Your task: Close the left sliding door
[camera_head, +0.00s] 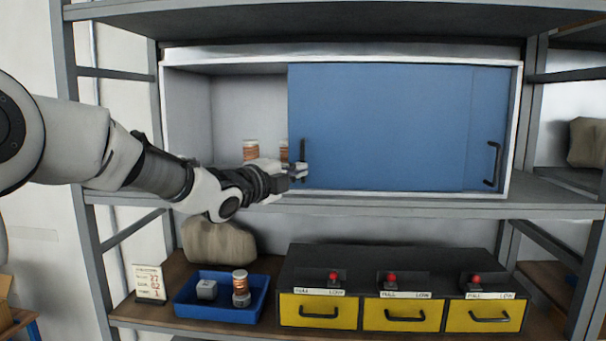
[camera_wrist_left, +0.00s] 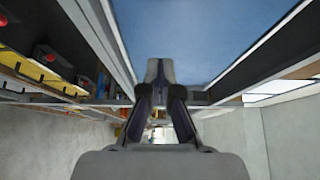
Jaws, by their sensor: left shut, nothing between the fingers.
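The left sliding door (camera_head: 375,125) is a blue panel standing in the middle of the white cabinet, and the cabinet's left part is open. Its dark vertical handle (camera_head: 303,152) is near its left edge. My left gripper (camera_head: 303,172) is shut and empty at the lower part of that handle; I cannot tell whether it touches it. In the left wrist view the shut fingers (camera_wrist_left: 158,72) point towards the blue door (camera_wrist_left: 200,35). A second blue door (camera_head: 490,120) with its own handle (camera_head: 493,163) shows at the right. My right gripper is not in view.
Copper-coloured spools (camera_head: 251,150) stand inside the open left part, partly behind my arm. The cabinet (camera_head: 515,130) sits on a grey metal rack. Below are a blue tray (camera_head: 220,318), a small sign (camera_head: 149,283) and a black unit with yellow drawers (camera_head: 402,313).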

